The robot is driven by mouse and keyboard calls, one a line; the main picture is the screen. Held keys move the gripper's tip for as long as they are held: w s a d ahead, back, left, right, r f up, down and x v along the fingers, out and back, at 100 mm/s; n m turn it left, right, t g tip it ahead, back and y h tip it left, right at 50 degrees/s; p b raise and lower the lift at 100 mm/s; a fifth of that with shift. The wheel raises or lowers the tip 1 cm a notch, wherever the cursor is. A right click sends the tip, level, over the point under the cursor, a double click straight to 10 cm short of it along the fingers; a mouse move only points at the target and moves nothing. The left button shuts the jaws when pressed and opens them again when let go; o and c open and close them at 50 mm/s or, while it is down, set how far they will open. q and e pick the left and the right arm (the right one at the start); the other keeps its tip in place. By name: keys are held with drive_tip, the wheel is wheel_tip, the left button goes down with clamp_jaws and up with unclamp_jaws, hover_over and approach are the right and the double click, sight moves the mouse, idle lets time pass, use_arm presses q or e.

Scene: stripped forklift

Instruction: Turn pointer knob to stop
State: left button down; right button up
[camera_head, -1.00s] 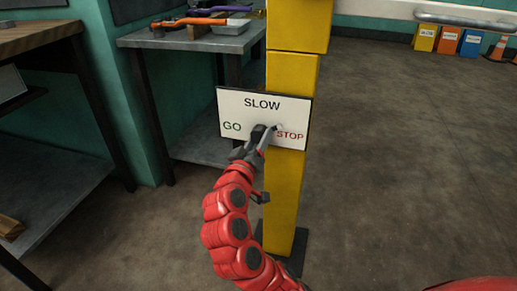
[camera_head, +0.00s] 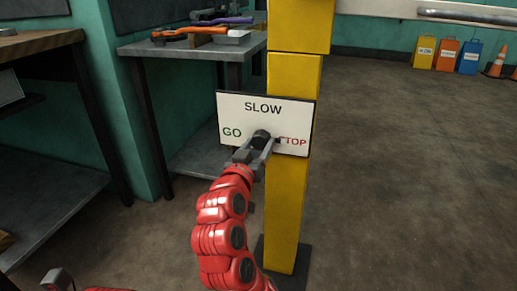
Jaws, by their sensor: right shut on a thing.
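A white sign panel (camera_head: 235,105) with a dark edge is fixed to the yellow post. It reads SLOW at the top, GO at left and STOP at right. A dark round knob (camera_head: 261,134) sits at its lower middle. My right gripper (camera_head: 266,143) is shut on the knob from below and hides much of it. A dark tip beside the gripper covers the S of STOP; whether it is the pointer or a finger I cannot tell. Part of what looks like my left gripper (camera_head: 58,279) shows at the bottom left, away from the panel; its jaws are unclear.
The yellow post (camera_head: 287,210) stands on a dark base plate. A metal table (camera_head: 190,45) with tools is behind it at left, and a workbench (camera_head: 40,40) is at far left. Coloured bins (camera_head: 446,53) and a cone (camera_head: 497,58) stand far right. The floor at right is clear.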

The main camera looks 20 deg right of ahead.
idle(0.4)
drive_tip(key=o, duration=1.4)
